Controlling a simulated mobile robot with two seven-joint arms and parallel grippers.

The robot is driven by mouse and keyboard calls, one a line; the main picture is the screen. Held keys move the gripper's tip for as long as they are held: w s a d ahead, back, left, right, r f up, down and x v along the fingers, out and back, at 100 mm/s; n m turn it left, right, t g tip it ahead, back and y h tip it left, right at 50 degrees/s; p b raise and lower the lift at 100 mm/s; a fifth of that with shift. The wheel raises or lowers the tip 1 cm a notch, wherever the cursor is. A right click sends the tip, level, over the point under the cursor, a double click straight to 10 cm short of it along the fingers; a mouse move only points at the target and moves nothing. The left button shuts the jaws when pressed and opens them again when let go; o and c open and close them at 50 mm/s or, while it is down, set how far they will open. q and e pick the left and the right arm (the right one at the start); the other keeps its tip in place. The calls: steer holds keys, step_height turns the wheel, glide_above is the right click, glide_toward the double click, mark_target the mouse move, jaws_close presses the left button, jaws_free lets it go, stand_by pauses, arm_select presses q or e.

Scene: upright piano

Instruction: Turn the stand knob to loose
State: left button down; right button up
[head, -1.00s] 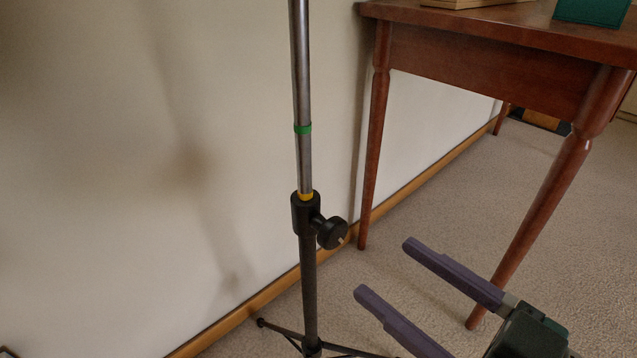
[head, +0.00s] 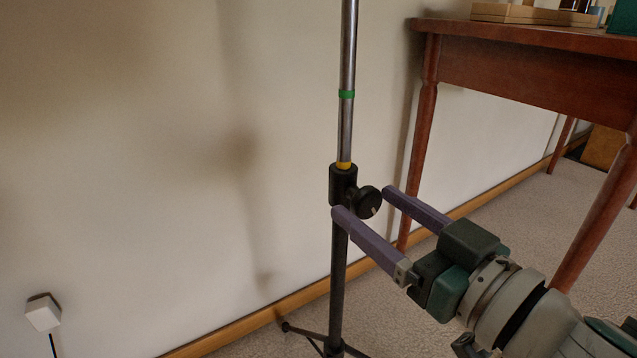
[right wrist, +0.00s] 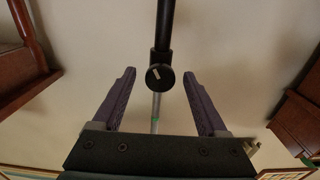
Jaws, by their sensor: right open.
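The stand's black knob (head: 367,202) sits on the right side of a black collar (head: 343,184) on an upright pole. A pale mark shows on the knob's face. Above the collar are a yellow ring (head: 343,165) and a green band (head: 346,94) on the silver tube (head: 348,45). My right gripper (head: 362,200) is open, with its purple fingers either side of the knob in the head view. In the right wrist view the knob (right wrist: 159,77) lies between and just beyond the fingertips (right wrist: 159,72); I see no contact. My left gripper is not in view.
A brown wooden table (head: 530,65) stands to the right, its near leg (head: 420,130) close to the stand. The pale wall (head: 130,150) is behind the pole. The stand's tripod legs (head: 303,331) spread low over the carpet. A white box (head: 42,312) is on the wall at lower left.

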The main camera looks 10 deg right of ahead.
steer(key=shift+w+a, duration=0.1)
steer(key=shift+w, duration=0.15)
steer(key=shift+s, duration=0.1)
steer(key=shift+c, duration=0.4)
jaws_close()
